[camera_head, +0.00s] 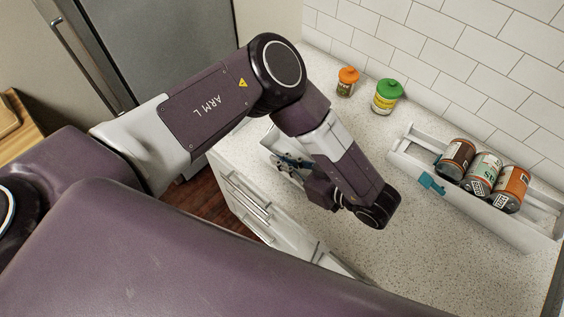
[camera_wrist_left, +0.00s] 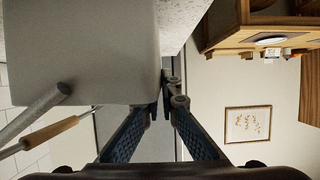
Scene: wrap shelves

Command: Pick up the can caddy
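A long white caddy-like tray (camera_head: 480,218) with a teal clip (camera_head: 431,183) stands on the counter at the right of the head view. It holds three cans lying down: a dark brown one (camera_head: 456,158), a pale green one (camera_head: 482,173) and an orange one (camera_head: 510,188). My left gripper (camera_head: 287,161) is well to its left, over the counter's left edge and partly behind my forearm. In the left wrist view its fingers (camera_wrist_left: 166,104) come close together. I cannot tell if they touch or hold anything. My right gripper is not in view.
An orange-lidded jar (camera_head: 347,82) and a green-lidded jar (camera_head: 386,97) stand by the tiled wall. White drawers (camera_head: 265,212) lie below the counter's left edge. A pale panel (camera_wrist_left: 80,50) fills the wrist view's upper left. The counter between gripper and tray is clear.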

